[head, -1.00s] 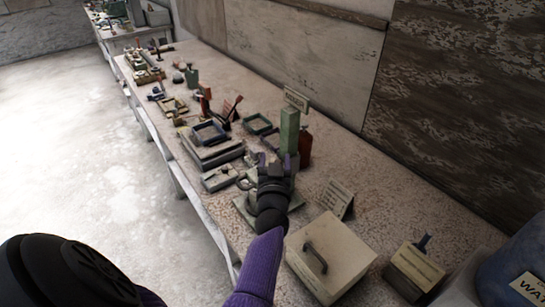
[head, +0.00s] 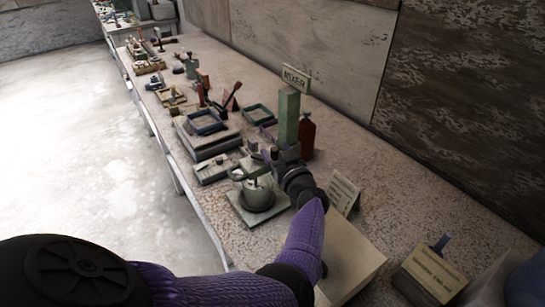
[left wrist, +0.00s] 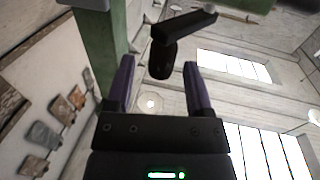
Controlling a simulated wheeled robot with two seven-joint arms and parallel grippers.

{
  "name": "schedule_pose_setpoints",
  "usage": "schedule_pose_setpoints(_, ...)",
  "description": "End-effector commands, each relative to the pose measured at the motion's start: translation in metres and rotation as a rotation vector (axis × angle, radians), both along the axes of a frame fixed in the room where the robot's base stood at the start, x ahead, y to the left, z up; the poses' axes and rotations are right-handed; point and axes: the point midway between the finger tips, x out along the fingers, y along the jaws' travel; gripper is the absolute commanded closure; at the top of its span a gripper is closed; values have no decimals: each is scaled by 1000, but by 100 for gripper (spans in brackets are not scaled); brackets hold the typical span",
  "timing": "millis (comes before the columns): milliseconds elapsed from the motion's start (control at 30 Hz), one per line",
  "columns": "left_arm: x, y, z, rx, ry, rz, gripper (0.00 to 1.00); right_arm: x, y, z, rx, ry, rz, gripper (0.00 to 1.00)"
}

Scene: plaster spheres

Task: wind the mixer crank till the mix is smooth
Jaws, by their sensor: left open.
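The mixer has a green post (head: 289,118) under a MIXER sign (head: 296,78) and a grey-green pot (head: 257,194) on a flat base plate (head: 240,213). My left gripper (head: 272,156) is at the post's foot, just behind and right of the pot, partly hidden by its own wrist. In the left wrist view the open fingers (left wrist: 158,66) point up. A dark crank arm (left wrist: 188,24) with a hanging knob (left wrist: 161,60) shows there, the knob appearing between the fingertips without visible contact. The mix inside the pot cannot be made out. My right gripper is out of view.
A red-brown bottle (head: 307,134) stands right behind the post. A card (head: 343,194) and a pale box (head: 350,256) are on the near right. Stacked trays (head: 208,138) and small tools fill the bench to the left. Bare bench top lies along the wall at right.

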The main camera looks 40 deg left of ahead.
Motion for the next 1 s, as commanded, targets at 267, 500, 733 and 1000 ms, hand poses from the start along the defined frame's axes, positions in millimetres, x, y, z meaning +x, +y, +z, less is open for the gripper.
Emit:
schedule_pose_setpoints(267,14,28,-1,0,0,-1,33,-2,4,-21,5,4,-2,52)
schedule_pose_setpoints(500,14,29,1,0,0,-1,33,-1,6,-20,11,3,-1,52)
schedule_pose_setpoints(733,14,29,1,0,0,-1,80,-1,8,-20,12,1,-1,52)
schedule_pose_setpoints(1000,14,29,1,0,0,0,100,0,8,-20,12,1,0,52)
